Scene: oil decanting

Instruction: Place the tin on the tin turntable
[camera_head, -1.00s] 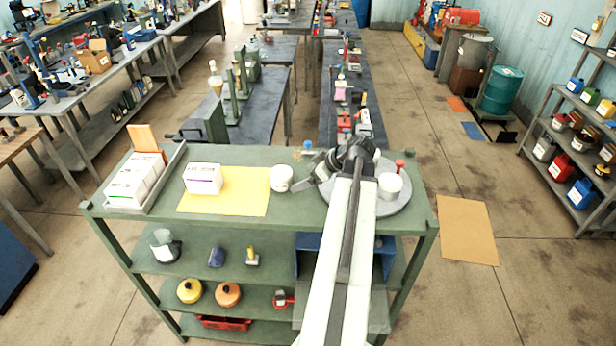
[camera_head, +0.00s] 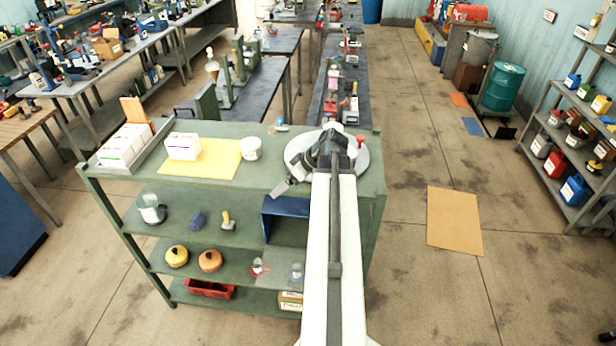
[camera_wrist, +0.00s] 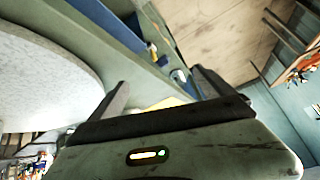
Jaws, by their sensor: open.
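A white tin (camera_head: 250,148) stands upright on the green bench top (camera_head: 262,178), at the right edge of the yellow mat. The round grey turntable (camera_head: 362,166) is to its right, partly hidden behind my arm; it also shows large at the left of the wrist view (camera_wrist: 40,75). I cannot see whether anything pale stands on the turntable behind my arm. My gripper (camera_wrist: 160,80) is open and empty, with its fingers spread. In the head view one finger points down-left, over the bench's front edge, left of the turntable and apart from the tin.
A yellow mat (camera_head: 205,161) carries a white box (camera_head: 182,146). A tray of white boxes (camera_head: 125,148) is at the left end. A small red-topped object (camera_head: 360,140) is near the turntable. Shelves below hold a blue bin (camera_head: 283,210) and several pots.

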